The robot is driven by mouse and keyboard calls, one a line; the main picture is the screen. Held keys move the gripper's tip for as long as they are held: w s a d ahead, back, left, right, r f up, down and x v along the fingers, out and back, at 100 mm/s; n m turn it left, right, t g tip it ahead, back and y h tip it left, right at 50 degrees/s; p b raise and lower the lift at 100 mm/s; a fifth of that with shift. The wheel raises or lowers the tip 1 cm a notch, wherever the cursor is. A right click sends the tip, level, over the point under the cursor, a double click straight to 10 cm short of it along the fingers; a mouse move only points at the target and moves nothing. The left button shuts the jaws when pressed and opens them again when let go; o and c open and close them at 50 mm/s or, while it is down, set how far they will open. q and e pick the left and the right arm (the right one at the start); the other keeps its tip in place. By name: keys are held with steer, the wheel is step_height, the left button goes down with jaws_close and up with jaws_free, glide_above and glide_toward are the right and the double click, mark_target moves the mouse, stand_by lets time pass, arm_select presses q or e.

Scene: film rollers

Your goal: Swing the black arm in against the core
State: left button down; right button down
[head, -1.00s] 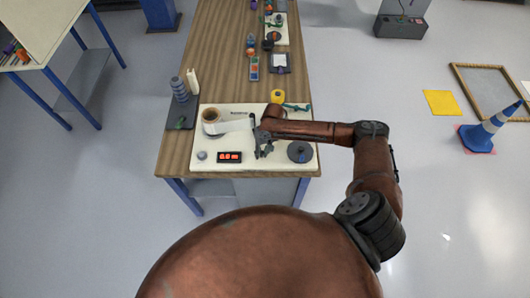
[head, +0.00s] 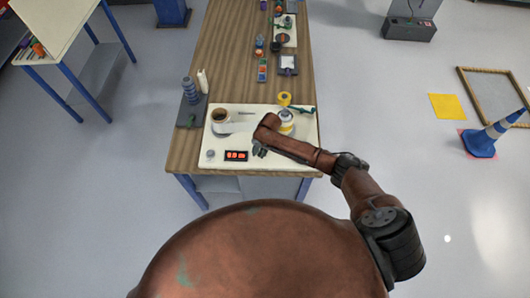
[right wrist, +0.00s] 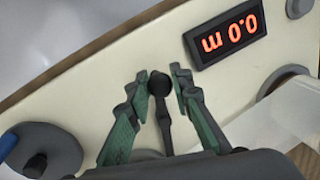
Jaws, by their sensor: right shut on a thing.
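The black arm (right wrist: 164,118) shows in the right wrist view as a dark bar with a round black knob at its end. My right gripper (right wrist: 160,78) has its green-padded fingers on either side of it and is shut on it. In the head view my right gripper (head: 259,151) is low over the cream board, just right of the red-lit display (head: 236,156); there the black arm is hidden. A white spool (head: 286,120), likely the core, stands behind my forearm. A film roll (head: 220,116) stands at the board's left, its pale strip running right. My left gripper is out of view.
A grey disc with a black knob (right wrist: 40,152) lies on the board (right wrist: 235,85) near its edge. A yellow roll (head: 284,99) stands behind the spool. A dark tray with a blue-grey stack (head: 190,92) is left of the board. Small items line the table's far part.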

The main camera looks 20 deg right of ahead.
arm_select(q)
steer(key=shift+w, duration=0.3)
arm_select(e)
steer(key=shift+w, duration=0.1)
steer(key=c, duration=1.7)
jaws_free()
steer(key=r, duration=0.4)
steer(key=s+d+r, duration=0.1)
steer(key=r, duration=0.3)
steer(key=d+r, duration=0.1)
steer(key=r, duration=0.2)
steer(key=shift+s+r, duration=0.15)
steer(key=shift+r, duration=0.25)
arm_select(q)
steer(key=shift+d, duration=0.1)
